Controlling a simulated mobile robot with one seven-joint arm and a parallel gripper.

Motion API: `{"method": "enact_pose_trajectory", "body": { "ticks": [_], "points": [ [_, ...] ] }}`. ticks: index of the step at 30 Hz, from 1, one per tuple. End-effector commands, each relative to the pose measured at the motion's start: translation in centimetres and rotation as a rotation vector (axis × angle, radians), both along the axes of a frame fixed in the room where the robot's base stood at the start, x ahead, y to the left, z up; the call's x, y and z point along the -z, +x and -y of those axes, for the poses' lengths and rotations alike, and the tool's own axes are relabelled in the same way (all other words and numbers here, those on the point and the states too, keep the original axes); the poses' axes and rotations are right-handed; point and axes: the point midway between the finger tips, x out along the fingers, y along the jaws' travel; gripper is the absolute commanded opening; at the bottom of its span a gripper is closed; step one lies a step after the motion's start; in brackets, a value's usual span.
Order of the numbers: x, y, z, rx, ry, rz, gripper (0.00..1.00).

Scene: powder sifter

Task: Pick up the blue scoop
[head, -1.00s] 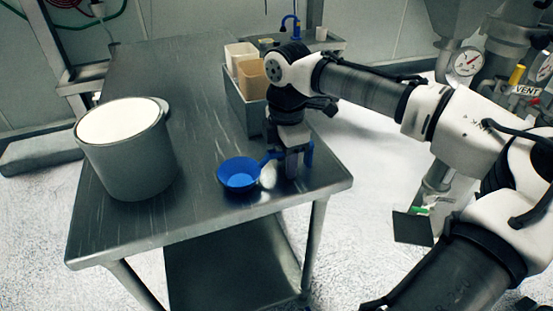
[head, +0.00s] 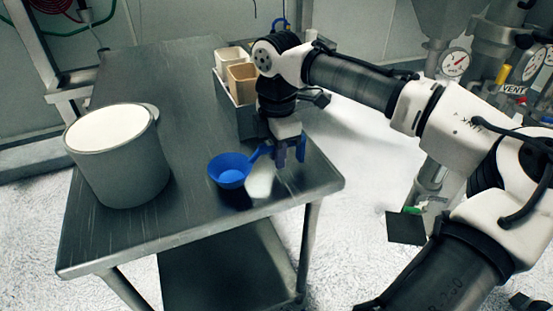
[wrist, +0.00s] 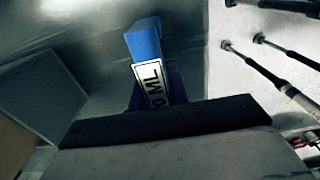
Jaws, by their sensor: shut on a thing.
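The blue scoop (head: 230,171) has a round bowl and a handle running right to my gripper (head: 289,160). My gripper is shut on the handle and points down over the right front part of the steel table. The bowl faces up and appears held slightly above the table, with a dark patch under it. In the wrist view, the blue scoop handle (wrist: 146,43) stands out beyond the gripper body, with a white label partly reading "0 ML". The fingers hide part of the handle.
A large grey pot (head: 120,165) with white contents stands at the left of the steel table (head: 180,218). A grey bin (head: 228,105) with beige containers stands behind my gripper. A pale patch (head: 260,181) shows beside the scoop. The table's middle is clear.

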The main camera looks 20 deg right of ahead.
Motion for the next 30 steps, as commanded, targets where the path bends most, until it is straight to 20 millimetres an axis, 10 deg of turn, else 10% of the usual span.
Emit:
{"method": "enact_pose_trajectory", "body": {
  "ticks": [18,30],
  "points": [
    [-16.1,0.0,0.0,0.001,-0.002,0.0,0.0],
    [-17.7,0.0,0.0,-0.001,0.0,-0.001,0.0]
  ]
}}
